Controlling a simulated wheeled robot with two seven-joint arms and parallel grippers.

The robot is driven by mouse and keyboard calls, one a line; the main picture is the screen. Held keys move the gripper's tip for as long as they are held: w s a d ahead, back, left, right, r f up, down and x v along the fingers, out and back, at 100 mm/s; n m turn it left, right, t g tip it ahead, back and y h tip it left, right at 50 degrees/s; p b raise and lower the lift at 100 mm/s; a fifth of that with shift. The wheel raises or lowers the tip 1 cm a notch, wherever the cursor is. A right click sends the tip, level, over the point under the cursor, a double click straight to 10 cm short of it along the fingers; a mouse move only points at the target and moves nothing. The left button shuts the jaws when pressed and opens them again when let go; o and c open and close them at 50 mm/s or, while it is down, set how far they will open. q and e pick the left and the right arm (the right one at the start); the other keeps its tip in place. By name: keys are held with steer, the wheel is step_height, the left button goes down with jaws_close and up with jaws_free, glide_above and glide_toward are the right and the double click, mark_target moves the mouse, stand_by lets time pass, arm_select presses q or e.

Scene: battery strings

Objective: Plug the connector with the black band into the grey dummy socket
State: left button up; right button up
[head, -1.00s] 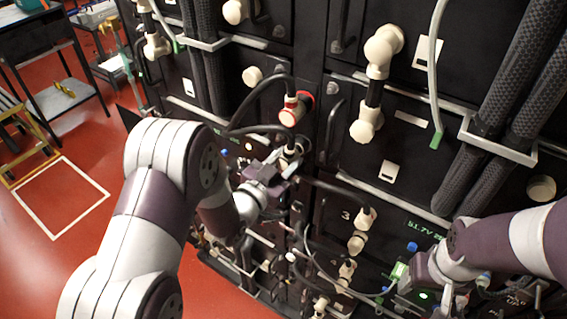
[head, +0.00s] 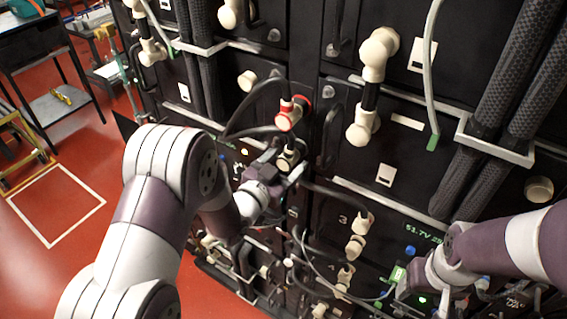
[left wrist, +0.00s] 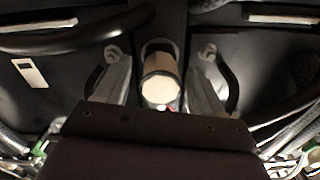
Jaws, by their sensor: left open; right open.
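A cream connector with a dark band (head: 287,160) stands out from the black cabinet front, just below a red-banded cream connector (head: 290,115). My left gripper (head: 286,172) is at the dark-banded one, fingers open. In the left wrist view a cream round end (left wrist: 160,88) sits between the two spread grey fingers (left wrist: 148,88), with a visible gap on each side. I cannot tell whether it is seated in a socket. My right gripper (head: 400,284) is at the lower right by the cabinet's small panel, open. I cannot pick out the grey dummy socket with certainty.
Black cables loop around the left gripper. More cream connectors (head: 362,222) stand on the cabinet below and to the right. A large cream elbow fitting (head: 379,50) is at upper right. Red floor (head: 60,235) is open at the left.

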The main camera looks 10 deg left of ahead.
arm_select(q)
steer(key=shift+s+a+f, duration=0.1)
steer(key=shift+s+a, duration=0.05)
steer(key=shift+s, duration=0.1)
steer(key=b+v, duration=0.4)
steer(key=v, duration=0.8)
steer(key=shift+b, duration=0.3)
